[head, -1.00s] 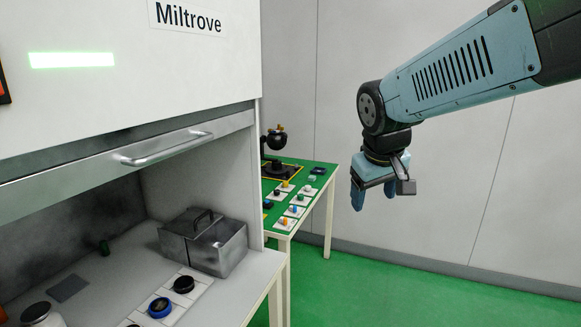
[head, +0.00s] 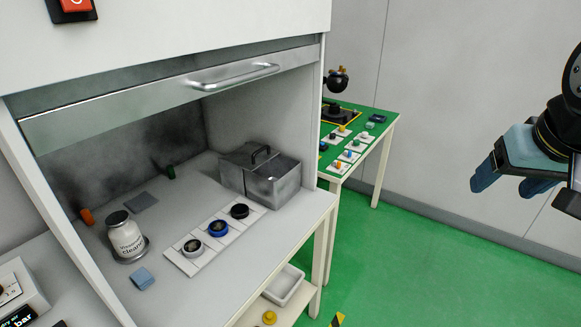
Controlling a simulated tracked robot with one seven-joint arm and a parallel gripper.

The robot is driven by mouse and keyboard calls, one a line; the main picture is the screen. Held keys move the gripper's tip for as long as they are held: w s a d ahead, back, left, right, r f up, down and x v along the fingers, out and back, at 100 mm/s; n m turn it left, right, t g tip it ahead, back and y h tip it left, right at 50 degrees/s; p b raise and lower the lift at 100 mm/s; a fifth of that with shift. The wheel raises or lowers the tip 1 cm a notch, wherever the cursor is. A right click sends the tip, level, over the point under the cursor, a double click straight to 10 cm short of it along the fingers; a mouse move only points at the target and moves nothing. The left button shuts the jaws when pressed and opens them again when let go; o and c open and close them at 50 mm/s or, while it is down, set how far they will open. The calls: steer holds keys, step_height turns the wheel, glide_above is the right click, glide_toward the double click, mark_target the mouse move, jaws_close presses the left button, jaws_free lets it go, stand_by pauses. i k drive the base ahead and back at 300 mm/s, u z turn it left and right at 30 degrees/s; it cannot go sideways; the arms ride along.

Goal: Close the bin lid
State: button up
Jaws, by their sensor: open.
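The bin (head: 280,187) is a grey metal box in the back right corner of the hood's work surface. Its lid (head: 243,157) has a dark handle and covers the left part of the top. The right part of the top looks uncovered; the inside is hard to make out. My gripper (head: 502,188) is at the right edge, above the floor and well away from the bin. Its blue fingers are apart and hold nothing.
The raised sash with its handle (head: 234,77) hangs above the work surface. A white strip with black, blue and grey ring parts (head: 218,228) lies in front of the bin. A labelled jar (head: 125,234) stands at left. A green table (head: 358,137) stands behind. Green floor is clear at right.

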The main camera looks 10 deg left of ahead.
mark_target(249, 157)
steer(key=u, duration=0.05)
steer(key=k, duration=0.5)
steer(key=u, duration=0.7)
steer(key=i, duration=0.6)
steer(key=z, duration=0.25)
